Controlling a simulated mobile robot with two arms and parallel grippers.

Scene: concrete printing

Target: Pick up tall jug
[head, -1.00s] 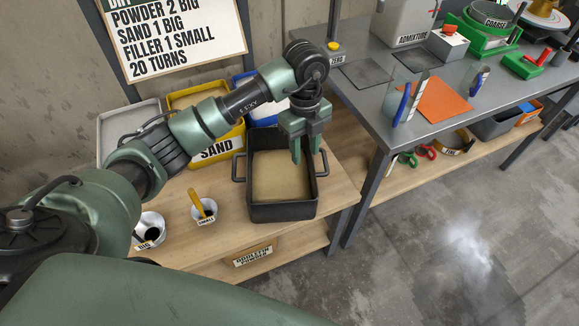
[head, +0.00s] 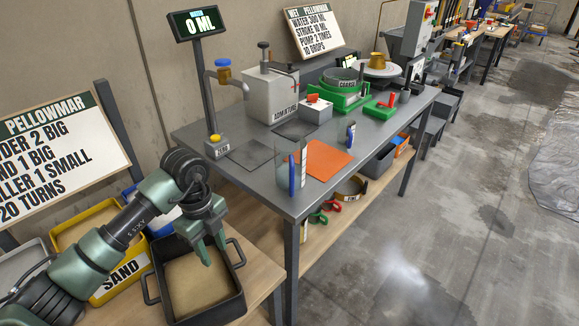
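The tall jug (head: 283,172) is a clear, see-through cylinder with a blue handle and a pale marked strip. It stands upright near the front left edge of the grey metal table (head: 330,185), beside an orange mat. A smaller clear jug with a blue handle (head: 350,133) stands farther back. My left gripper (head: 215,252) points down above the black tray of sand-coloured powder, left of and lower than the tall jug and well apart from it. Its fingers look parted, with nothing between them. My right gripper is not in view.
The black tray (head: 238,303) and yellow SAND bin (head: 107,292) sit on the wooden bench. A dispenser post (head: 207,95), grey ADMIXTURE box (head: 270,97), orange mat (head: 322,160) and green stand (head: 340,103) are on the metal table. The floor to the right is open.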

